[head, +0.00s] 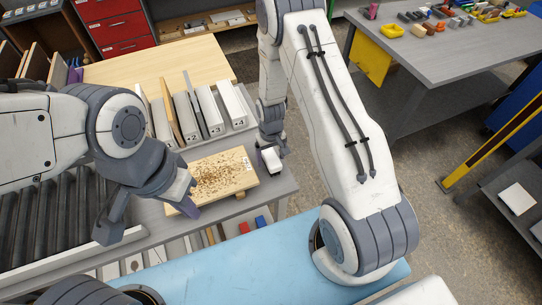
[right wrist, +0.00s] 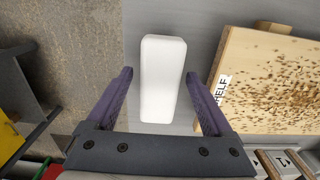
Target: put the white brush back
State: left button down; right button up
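The white brush (head: 271,159) lies on the grey table right of the wooden board, near the table's edge. In the right wrist view the white brush (right wrist: 163,78) is a plain rounded block. My right gripper (right wrist: 159,76) is open, with one purple finger on each side of the brush and a gap to each. In the head view my right gripper (head: 268,146) is right behind the brush. My left gripper (head: 184,196) is at the left edge of the board; whether its fingers are closed on it is hidden.
The wooden board (head: 232,180) bears brown crumbs and a label reading SHELF. Behind it stands a rack with several upright numbered slabs (head: 207,107). A roller conveyor (head: 45,225) lies at left. Red and blue pieces (head: 260,221) sit below the table's front edge.

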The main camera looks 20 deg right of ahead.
aim_at(271, 156)
jog(key=shift+r, duration=0.1)
jog(key=shift+r, duration=0.25)
jog(key=shift+w+r, duration=0.1)
jog(key=shift+r, duration=0.25)
notch_tip(271, 156, up, 11)
jog(key=b, duration=0.3)
jog(key=s+a+r+n, duration=0.3)
jog(key=s+a+r, duration=0.5)
jog(key=a+r, duration=0.15)
jog(key=s+a+r+n, duration=0.2)
jog(key=s, duration=0.5)
jog(key=s+a+r+n+y, duration=0.1)
jog(key=s+a+r, duration=0.1)
jog(key=s, duration=0.6)
jog(key=shift+s+a+r+n, duration=0.25)
jog(key=shift+s+n, duration=0.05)
jog(key=shift+n, duration=0.1)
